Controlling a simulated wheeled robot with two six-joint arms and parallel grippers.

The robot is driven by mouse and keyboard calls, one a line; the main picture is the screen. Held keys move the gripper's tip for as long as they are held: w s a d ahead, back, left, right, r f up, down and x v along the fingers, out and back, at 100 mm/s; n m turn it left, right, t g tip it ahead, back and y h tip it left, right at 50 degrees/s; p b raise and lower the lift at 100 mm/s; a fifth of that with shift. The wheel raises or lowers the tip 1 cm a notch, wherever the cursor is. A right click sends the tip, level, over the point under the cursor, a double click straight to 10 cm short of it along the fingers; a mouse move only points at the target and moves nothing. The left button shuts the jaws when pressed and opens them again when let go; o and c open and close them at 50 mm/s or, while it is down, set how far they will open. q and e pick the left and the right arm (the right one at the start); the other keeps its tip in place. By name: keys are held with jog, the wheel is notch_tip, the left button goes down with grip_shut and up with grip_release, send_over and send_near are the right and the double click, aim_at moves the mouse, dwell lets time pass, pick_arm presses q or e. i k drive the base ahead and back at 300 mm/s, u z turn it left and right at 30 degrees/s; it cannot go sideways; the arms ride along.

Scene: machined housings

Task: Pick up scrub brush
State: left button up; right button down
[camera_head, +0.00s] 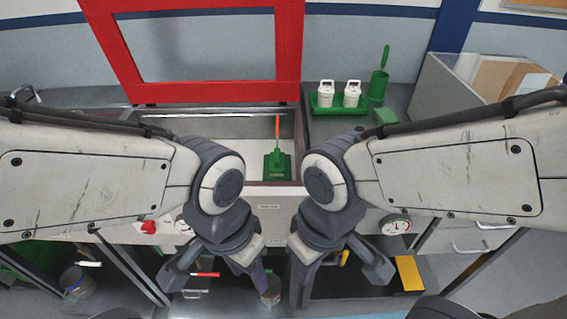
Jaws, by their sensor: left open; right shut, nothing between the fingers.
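Several green items could be the scrub brush, and I cannot tell which it is. A green tool with an orange handle (277,160) lies in the sink basin (225,152), its handle pointing to the back. A green upright handle (385,57) stands in a green holder (377,85) on the right counter. A small green block (385,117) lies in front of it, partly hidden by my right arm. My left gripper (257,275) is open and my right gripper (302,275) is shut and empty. Both point down in front of the counter, apart from these items.
A red frame (288,50) rises behind the sink. A green tray (322,109) holds two white containers (326,92) on the right counter. A grey bin (435,90) with cardboard stands at far right. Below the counter are a yellow object (409,273) and a jar (271,290).

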aim_at(276, 168)
jog(key=z, duration=0.25)
jog(key=k, duration=0.4)
jog(key=u, duration=1.2)
jog(key=i, duration=1.1)
jog(key=z, duration=0.5)
